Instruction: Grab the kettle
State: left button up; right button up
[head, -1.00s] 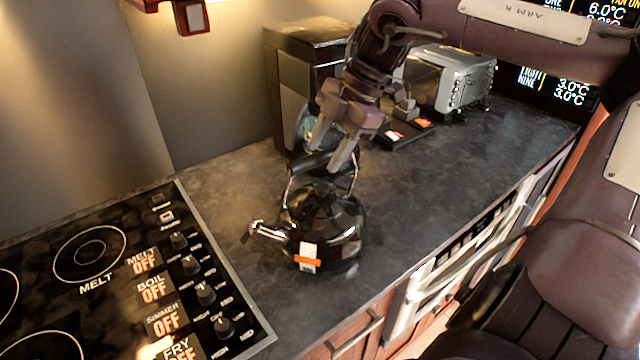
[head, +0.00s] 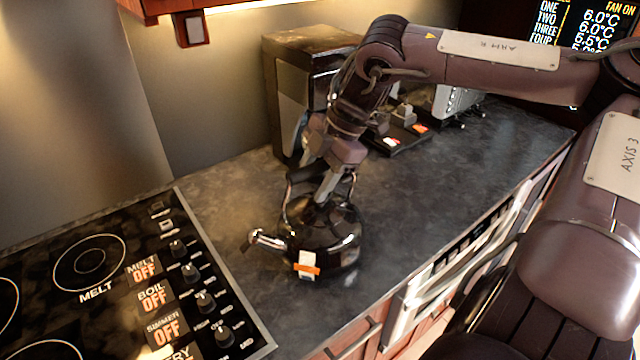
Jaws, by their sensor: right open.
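The black, glossy kettle (head: 325,240) stands upright on the dark countertop, right of the cooktop. Its spout points left and an orange and white tag hangs on its front. Its handle arches over the lid. My right gripper (head: 322,192) reaches down from above at the handle, with its fingers open. One finger shows in front of the handle, low over the lid; the other is partly hidden. I cannot tell whether the fingers touch the handle. My left gripper is not in view.
The cooktop (head: 100,280) with knobs lies at the left. A dark boxy appliance (head: 310,75) stands behind the kettle, close to my right arm. A silver toaster (head: 455,103) is farther back. Countertop (head: 440,180) right of the kettle is clear.

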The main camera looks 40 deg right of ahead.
jog(key=shift+f, duration=0.1)
grip_shut()
dwell(0.3)
jog(key=shift+f, duration=0.1)
dwell(1.0)
jog(key=shift+r, duration=0.2)
